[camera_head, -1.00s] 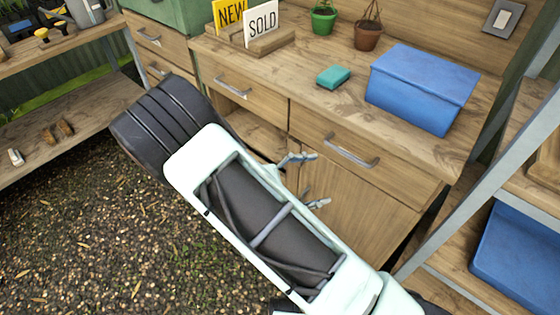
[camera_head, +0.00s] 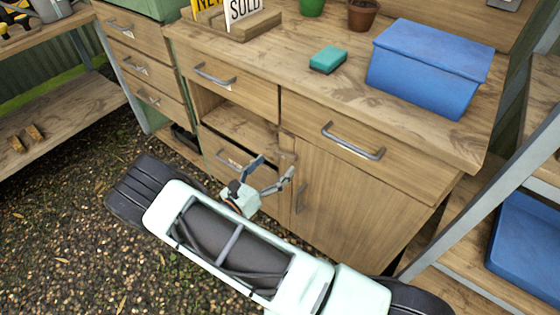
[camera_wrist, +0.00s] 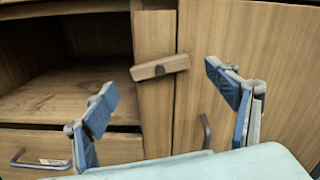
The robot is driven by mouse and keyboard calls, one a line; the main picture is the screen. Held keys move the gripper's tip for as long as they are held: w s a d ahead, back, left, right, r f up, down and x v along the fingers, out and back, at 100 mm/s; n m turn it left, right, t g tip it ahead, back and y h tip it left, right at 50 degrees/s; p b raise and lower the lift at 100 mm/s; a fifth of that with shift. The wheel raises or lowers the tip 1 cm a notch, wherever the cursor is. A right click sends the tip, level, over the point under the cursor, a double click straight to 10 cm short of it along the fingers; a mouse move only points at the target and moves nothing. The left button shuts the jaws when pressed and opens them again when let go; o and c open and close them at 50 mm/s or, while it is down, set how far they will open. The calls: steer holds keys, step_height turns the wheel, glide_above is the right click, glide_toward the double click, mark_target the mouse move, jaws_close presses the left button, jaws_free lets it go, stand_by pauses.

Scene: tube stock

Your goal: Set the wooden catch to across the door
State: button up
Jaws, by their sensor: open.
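The wooden catch (camera_wrist: 150,71) is a small light-brown bar with a dark pivot, on the upright post between the open shelf and the cupboard door. It lies nearly level, slightly tilted with its right end higher, and that end reaches over the door's edge. The door (camera_wrist: 245,75) looks closed; its grey handle (camera_wrist: 206,132) is low near its left edge. In the head view the door (camera_head: 345,205) stands beyond my gripper (camera_head: 269,175). In the wrist view my gripper (camera_wrist: 161,82) is open and empty, its blue-grey fingers on either side of the catch, apparently not touching it.
An open shelf (camera_wrist: 65,95) is left of the post, with a drawer (camera_wrist: 75,146) below. Above the door is a drawer with a grey handle (camera_head: 352,142). A blue box (camera_head: 425,75) and green sponge (camera_head: 328,60) lie on the worktop. A metal-framed rack stands at the right.

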mark_target(283, 157)
steer(key=shift+x, duration=1.7)
steer(key=c, duration=1.2)
steer(key=shift+o, duration=0.2)
steer(key=shift+s+m+b, duration=0.1)
steer(key=shift+m+b, duration=0.25)
steer(key=shift+m, duration=1.25)
steer(key=o, duration=1.2)
steer(key=shift+c, duration=0.2)
